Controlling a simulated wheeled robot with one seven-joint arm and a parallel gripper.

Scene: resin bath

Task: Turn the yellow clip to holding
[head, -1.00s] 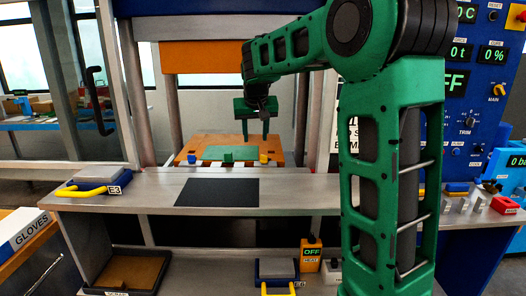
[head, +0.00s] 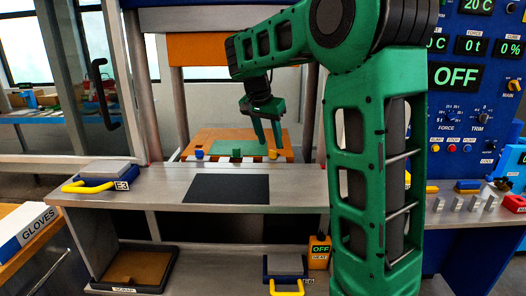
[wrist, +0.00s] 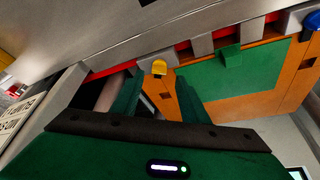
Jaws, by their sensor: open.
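The yellow clip (head: 272,154) is a small knob at the front right of the orange board (head: 222,138), beside a green plate (wrist: 238,85). In the wrist view the yellow clip (wrist: 159,67) shows just beyond and between the fingertips. My gripper (head: 270,146) is open and tilted, its two green fingers pointing down at the clip. In the wrist view my gripper (wrist: 158,88) has nothing between its fingers. I cannot tell whether a finger touches the clip or which way the clip is turned.
A blue clip (head: 199,153) sits at the board's front left. A green tab (head: 236,153) sticks out between the clips, and grey blocks line the front edge. Press columns stand on both sides.

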